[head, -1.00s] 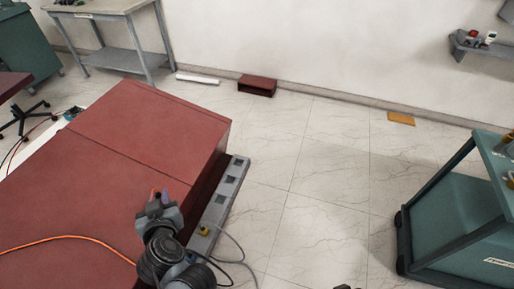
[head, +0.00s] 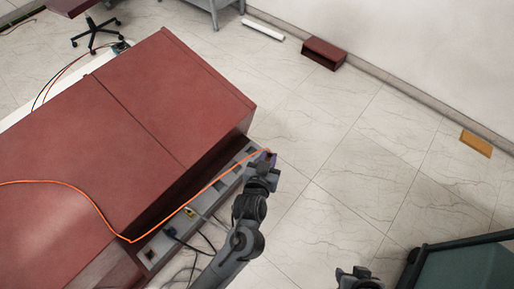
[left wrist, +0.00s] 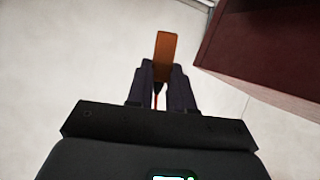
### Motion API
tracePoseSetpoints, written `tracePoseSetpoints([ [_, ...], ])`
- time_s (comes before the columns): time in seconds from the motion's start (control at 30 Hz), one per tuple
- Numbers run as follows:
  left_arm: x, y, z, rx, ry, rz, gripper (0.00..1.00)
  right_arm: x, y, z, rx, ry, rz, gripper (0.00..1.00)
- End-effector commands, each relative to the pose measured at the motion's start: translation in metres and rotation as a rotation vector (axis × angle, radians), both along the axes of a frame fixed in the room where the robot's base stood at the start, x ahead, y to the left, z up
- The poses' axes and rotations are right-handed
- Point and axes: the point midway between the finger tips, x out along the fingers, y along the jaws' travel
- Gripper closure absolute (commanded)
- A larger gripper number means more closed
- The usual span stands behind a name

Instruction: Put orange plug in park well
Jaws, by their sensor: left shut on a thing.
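My left gripper (head: 266,160) is shut on the orange plug, at the right side of the far end of the grey strip (head: 205,200). In the left wrist view, the orange plug (left wrist: 166,57) sticks out past the two dark fingers (left wrist: 162,84), with pale floor beyond it. An orange cable (head: 180,211) runs from the plug across the red cabinet (head: 130,130). The strip holds several dark square wells (head: 219,186). I cannot tell which is the park well. My right gripper (head: 360,276) shows at the bottom edge; its jaws are unclear.
A yellow plug (head: 190,212) and a dark blue plug (head: 170,232) sit on the near part of the strip, with dark cables trailing off. A teal cart (head: 465,265) stands at lower right.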

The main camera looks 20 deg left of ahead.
Motion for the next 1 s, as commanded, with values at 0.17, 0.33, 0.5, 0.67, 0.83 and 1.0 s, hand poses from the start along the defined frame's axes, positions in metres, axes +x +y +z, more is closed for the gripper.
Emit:
tracePoseSetpoints([
  [0.17,0.007,0.007,-0.017,0.003,-0.001,-0.014,1.0,0.0,0.0,-0.005,0.001,0.0,-0.001,0.57],
  [0.33,0.026,0.034,-0.038,0.005,-0.001,-0.014,1.0,0.001,0.0,-0.017,0.0,-0.001,0.0,0.57],
  [0.5,0.046,0.061,-0.057,0.005,0.0,-0.014,1.0,0.001,-0.001,-0.026,-0.003,-0.003,0.001,0.57],
  [0.67,0.059,0.079,-0.069,0.004,-0.001,-0.015,1.0,0.002,-0.002,-0.031,-0.008,-0.004,0.005,0.57],
  [0.83,0.065,0.086,-0.074,0.001,-0.001,-0.016,1.0,0.002,-0.003,-0.032,-0.011,-0.005,0.006,0.57],
  [1.0,0.065,0.087,-0.083,0.001,0.001,-0.014,1.0,0.002,-0.003,-0.036,-0.01,-0.005,0.005,0.57],
])
